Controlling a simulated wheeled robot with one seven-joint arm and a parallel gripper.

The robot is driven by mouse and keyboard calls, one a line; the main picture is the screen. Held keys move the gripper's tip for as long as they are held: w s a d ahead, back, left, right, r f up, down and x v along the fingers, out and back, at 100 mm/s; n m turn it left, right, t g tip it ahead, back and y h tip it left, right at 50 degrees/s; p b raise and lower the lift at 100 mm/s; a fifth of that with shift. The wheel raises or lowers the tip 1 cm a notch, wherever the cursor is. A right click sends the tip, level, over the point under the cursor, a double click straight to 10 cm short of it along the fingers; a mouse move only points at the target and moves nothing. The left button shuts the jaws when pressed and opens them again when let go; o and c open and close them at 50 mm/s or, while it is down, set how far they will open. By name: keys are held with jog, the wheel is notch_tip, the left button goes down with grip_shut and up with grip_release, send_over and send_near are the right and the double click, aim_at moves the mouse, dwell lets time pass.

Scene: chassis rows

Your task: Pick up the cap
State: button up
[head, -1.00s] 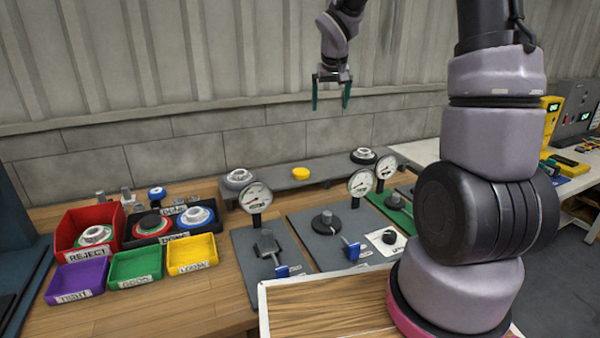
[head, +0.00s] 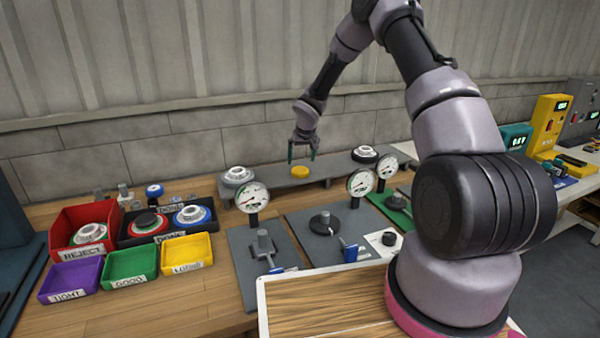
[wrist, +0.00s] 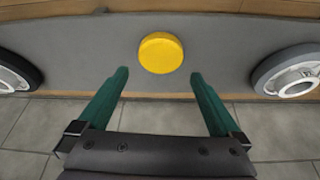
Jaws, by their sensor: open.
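The cap is a round yellow disc (head: 291,170) lying flat on the grey raised shelf (head: 325,171) at the back of the bench. My gripper (head: 303,157) is just above the shelf near the cap, fingers pointing down. In the wrist view the cap (wrist: 161,53) lies ahead of my gripper (wrist: 159,75), roughly centred between the two green fingers. The fingers are spread wide and empty, and they do not touch the cap.
A silver-and-black flanged part (head: 237,177) stands left of the cap and another (head: 364,155) right of it. Dial gauges (head: 253,197) stand in front. Red, black, purple, green and yellow bins (head: 187,254) sit at the left.

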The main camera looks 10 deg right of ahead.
aim_at(300, 169)
jog(key=shift+x, duration=2.75)
jog(key=shift+s, duration=0.2)
jog(key=c, duration=1.1)
